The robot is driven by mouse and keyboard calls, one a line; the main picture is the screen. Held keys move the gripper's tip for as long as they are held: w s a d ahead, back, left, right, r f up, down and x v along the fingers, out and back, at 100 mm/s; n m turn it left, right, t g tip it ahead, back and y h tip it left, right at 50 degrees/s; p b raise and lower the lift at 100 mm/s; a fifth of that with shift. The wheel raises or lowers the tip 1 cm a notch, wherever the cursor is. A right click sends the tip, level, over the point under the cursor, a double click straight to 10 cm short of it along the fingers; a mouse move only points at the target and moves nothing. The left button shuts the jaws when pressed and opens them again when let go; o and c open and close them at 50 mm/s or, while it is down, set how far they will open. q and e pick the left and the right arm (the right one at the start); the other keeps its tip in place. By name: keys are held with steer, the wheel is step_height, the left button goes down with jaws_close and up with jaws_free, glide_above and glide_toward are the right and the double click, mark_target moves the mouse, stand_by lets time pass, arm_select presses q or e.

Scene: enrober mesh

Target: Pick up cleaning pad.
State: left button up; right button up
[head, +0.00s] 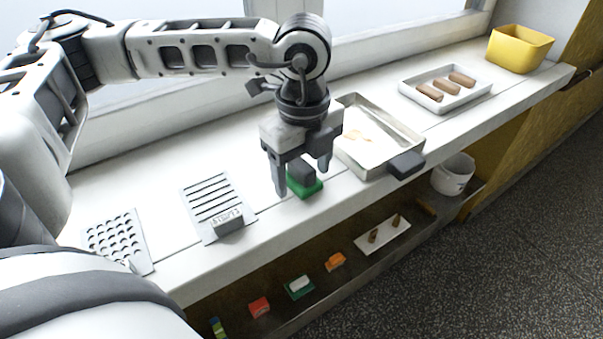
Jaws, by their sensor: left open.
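The cleaning pad (308,188) looks like a green pad with a dark grey block-shaped grip on top. It lies on the white counter in the middle of the head view. My left gripper (303,178) is above it, pointing down and open, with a finger showing on each side of the dark grip. The left finger hides a little of the counter beside the pad. I cannot tell whether the fingers touch the pad. My right gripper is not in view.
A metal tray (366,158) with a dark handle stands just right of the pad. A slotted plate (205,190) and a perforated plate (135,262) lie left. A white tray (474,98) with brown bars and a yellow bin (520,52) stand far right. A lower shelf holds small items.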

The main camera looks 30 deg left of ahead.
mark_target(304, 165)
arm_select(q)
steer(key=c, duration=1.1)
steer(key=shift+r, duration=0.6)
step_height(304, 165, up, 2)
steer(key=shift+d+r, duration=0.1)
steer(key=shift+r, duration=0.1)
steer(key=s+d+r, duration=0.6)
steer(key=d, duration=0.1)
steer(key=s+d+r, duration=0.3)
steer(key=shift+d+r, duration=0.25)
steer(key=shift+d, duration=0.05)
steer(key=shift+o, duration=0.6)
